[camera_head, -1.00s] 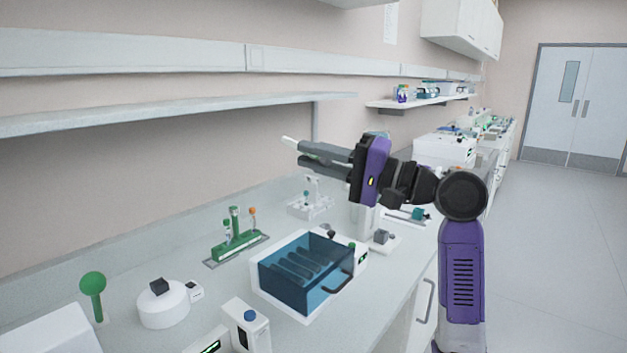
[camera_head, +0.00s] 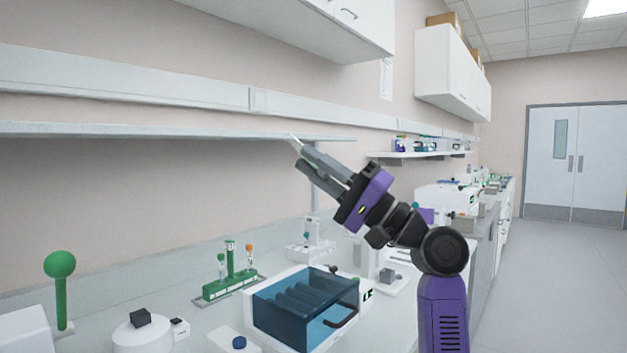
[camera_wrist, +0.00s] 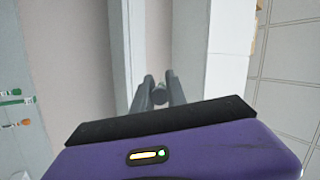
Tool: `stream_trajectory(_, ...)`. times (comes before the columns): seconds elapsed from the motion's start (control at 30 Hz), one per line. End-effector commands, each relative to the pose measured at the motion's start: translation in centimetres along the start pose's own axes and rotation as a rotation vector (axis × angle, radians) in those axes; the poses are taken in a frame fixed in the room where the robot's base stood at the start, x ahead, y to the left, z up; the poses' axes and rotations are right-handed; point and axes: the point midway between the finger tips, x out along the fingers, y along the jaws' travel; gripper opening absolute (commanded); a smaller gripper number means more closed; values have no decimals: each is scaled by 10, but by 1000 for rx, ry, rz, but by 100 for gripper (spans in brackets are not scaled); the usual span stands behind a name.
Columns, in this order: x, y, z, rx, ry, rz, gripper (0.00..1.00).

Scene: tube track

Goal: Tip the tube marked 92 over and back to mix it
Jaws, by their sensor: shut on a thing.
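My gripper (camera_head: 304,155) is raised above the bench and points up and to the left. Its fingers are shut on a tube (camera_head: 295,139), of which only a pale tip shows past the fingers. In the wrist view a grey rounded end of the tube (camera_wrist: 159,95) sits between the two fingers of my gripper (camera_wrist: 160,83). The marking 92 cannot be read on it, and most of its body is hidden. A green rack (camera_head: 228,287) on the bench holds upright tubes with green and orange caps.
A wall shelf (camera_head: 180,130) runs behind my gripper, with a wall cabinet (camera_head: 330,30) above. Below stand a blue-lidded box (camera_head: 300,312), a white round device (camera_head: 142,336) and a green ball-topped post (camera_head: 61,290). The air around my gripper looks clear.

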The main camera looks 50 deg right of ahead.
Motion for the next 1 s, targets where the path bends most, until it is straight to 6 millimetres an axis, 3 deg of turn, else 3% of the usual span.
stream_trajectory(1.0,4,-7,-2,101,-80,360,0)
